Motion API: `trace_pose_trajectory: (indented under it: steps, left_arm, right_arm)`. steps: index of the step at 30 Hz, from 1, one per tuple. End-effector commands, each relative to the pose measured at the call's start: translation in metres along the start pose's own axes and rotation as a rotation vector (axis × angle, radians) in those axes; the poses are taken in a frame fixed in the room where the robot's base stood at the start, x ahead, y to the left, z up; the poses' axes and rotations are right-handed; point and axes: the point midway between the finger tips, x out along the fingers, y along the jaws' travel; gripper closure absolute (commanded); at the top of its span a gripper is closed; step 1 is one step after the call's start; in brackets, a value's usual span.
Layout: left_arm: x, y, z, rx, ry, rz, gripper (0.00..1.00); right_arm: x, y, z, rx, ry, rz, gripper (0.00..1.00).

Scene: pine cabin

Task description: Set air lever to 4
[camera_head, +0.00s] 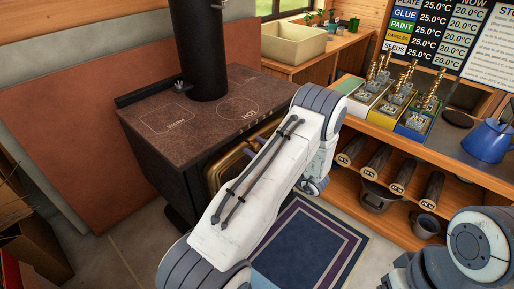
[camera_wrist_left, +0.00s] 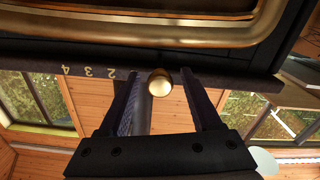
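The dark stove (camera_head: 160,130) stands left of centre in the head view, with a brass-framed front partly behind my left arm. In the left wrist view a round brass knob (camera_wrist_left: 160,82), the air lever's end, sits below a dark edge strip (camera_wrist_left: 30,66). Upside-down numbers 4, 3 and 2 are printed on the strip to the left of the knob. My left gripper (camera_wrist_left: 163,85) has its fingers apart, one on each side of the knob, with visible gaps. In the head view my arm largely hides that gripper. My right gripper is out of view.
A shelf unit (camera_head: 350,185) with logs, a pot (camera_head: 376,198) and a blue kettle (camera_head: 488,140) stands to the right. A blue rug (camera_head: 300,245) lies on the floor before the stove. A black flue pipe (camera_head: 200,50) rises from the stove top.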

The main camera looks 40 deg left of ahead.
Motion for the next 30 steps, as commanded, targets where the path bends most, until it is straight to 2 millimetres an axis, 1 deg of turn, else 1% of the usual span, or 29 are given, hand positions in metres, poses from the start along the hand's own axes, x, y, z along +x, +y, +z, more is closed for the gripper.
trace_pose_trajectory:
  steps: [1, 2, 3, 4, 5, 30]
  left_arm:
    - [-0.0002, 0.0001, -0.0001, 0.000, 0.000, 0.000, 0.56]
    - [-0.0002, 0.0001, -0.0001, 0.000, 0.000, 0.000, 0.68]
    - [-0.0003, 0.0001, -0.0001, 0.000, 0.000, 0.000, 0.83]
    - [-0.0003, 0.0001, -0.0001, 0.000, 0.000, 0.000, 0.94]
    - [-0.0003, 0.0001, -0.0001, 0.000, 0.000, 0.000, 1.00]
    - [-0.0006, -0.0001, 0.0000, 0.000, 0.000, 0.000, 1.00]
  right_arm:
    - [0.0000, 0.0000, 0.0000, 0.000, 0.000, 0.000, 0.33]
    - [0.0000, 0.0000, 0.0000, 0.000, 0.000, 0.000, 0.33]
    - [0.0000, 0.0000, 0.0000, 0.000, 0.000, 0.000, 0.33]
    - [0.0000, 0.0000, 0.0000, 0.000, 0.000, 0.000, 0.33]
    - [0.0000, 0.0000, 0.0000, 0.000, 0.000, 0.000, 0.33]
    - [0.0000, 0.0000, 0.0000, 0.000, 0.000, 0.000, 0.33]
